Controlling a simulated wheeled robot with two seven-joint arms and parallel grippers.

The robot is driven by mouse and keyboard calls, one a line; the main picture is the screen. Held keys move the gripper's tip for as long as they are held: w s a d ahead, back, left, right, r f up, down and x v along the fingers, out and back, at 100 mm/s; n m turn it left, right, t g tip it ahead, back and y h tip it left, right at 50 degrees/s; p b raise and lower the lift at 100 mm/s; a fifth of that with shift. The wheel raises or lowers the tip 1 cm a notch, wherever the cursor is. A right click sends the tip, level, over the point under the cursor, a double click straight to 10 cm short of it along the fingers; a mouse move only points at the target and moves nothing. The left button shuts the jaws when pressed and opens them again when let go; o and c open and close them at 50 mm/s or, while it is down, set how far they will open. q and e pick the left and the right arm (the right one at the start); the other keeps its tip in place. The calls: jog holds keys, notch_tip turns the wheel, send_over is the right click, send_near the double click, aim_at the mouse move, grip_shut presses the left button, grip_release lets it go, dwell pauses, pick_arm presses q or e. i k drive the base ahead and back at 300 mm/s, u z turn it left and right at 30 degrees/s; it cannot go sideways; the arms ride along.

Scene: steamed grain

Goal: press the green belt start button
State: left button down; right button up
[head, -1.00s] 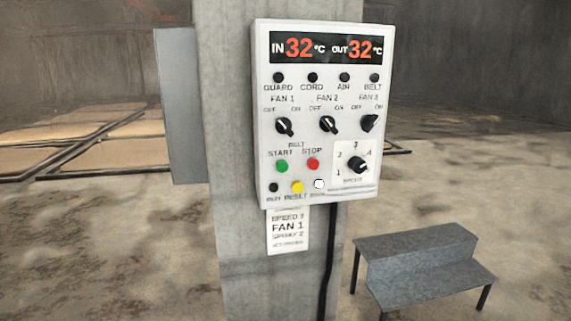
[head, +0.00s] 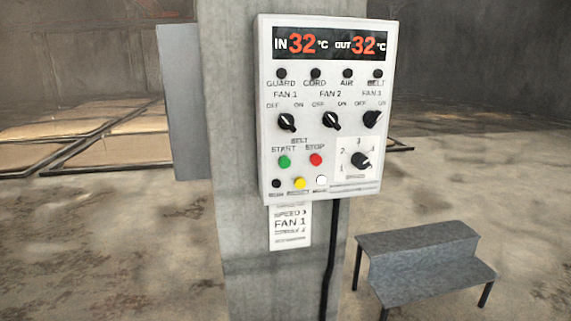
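The green belt start button (head: 285,161) sits on the white control panel (head: 268,105), under the word START and left of the red stop button (head: 316,159). The panel is fixed to a grey pillar (head: 232,240). Its display (head: 335,43) reads IN 32 °C and OUT 32 °C. Nothing covers the green button. Neither of my grippers shows in the head view.
The panel also has three fan knobs (head: 331,121), a speed dial (head: 361,160), a yellow button (head: 300,183) and dark lamps (head: 281,73). A speed card (head: 290,226) hangs below. A grey step stool (head: 425,265) stands right of the pillar. A black cable (head: 329,260) runs down.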

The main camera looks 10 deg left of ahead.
aim_at(284, 162)
jog(key=z, duration=2.05)
jog(key=i, duration=0.45)
jog(key=u, duration=1.6)
